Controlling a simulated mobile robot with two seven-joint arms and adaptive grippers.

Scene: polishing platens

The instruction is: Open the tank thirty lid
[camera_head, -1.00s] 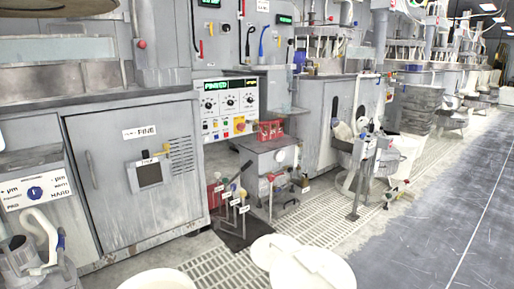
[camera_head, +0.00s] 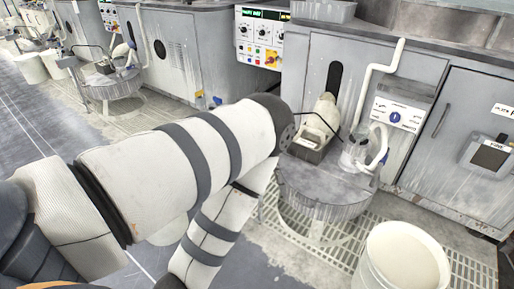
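No lid or tank marked thirty can be made out in the head view. A round grey drum-like stand (camera_head: 325,192) stands right of centre, with a pale bottle-like item and a clear jug on top. A white round bucket (camera_head: 366,268) stands at the lower right; its top looks pale, and I cannot tell whether that is a lid or its contents. My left arm, white with grey bands, crosses from the left and bends back down near the stand. Its gripper is out of the picture. My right arm and gripper do not show.
Grey cabinets (camera_head: 305,85) line the back, with a control panel (camera_head: 259,38) at the top middle. A cabinet door (camera_head: 452,150) is at the right. Floor grating (camera_head: 470,268) lies around the bucket. Open dark floor (camera_head: 30,120) is at the left.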

